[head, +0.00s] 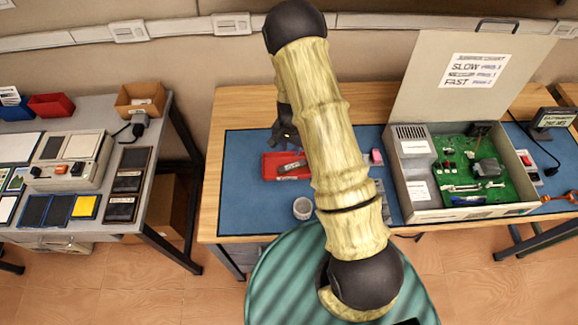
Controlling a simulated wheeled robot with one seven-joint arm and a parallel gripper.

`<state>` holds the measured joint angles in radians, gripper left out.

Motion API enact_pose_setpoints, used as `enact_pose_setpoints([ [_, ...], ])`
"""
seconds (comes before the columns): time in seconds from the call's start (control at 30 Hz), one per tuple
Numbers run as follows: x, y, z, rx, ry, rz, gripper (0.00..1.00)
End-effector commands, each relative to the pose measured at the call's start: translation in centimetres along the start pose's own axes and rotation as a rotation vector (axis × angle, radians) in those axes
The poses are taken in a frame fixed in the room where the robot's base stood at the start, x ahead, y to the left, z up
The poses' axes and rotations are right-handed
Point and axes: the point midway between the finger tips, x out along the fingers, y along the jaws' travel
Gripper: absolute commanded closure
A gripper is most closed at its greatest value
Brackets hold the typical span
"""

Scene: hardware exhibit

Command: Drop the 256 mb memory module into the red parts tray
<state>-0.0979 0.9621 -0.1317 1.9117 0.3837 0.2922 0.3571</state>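The red parts tray (268,164) lies on the blue mat, just left of my arm, which covers part of its right side. A small grey item (292,166) shows in the tray; its label is too small to read. I cannot tell whether it is the 256 mb memory module, and I cannot pick that module out elsewhere. My gripper (284,143) is dark and hangs at the far side of the tray, partly behind my arm. I cannot tell whether its fingers are open or shut, or whether they hold anything.
A grey cup (303,208) stands in front of the tray, and a pink block (376,156) lies right of my arm. An open computer case (455,214) with a green board fills the right of the mat. The mat left of the tray is clear. A separate bench stands left.

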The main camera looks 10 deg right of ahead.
Motion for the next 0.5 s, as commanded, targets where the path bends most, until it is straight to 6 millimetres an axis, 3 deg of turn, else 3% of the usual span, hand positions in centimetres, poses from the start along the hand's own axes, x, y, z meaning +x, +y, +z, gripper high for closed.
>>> enact_pose_setpoints([
  [0.27,-1.6,-0.1,-0.1,-0.003,0.003,-0.002,0.68],
  [0.5,-5.3,-0.2,0.0,-0.003,0.004,-0.003,0.68],
])
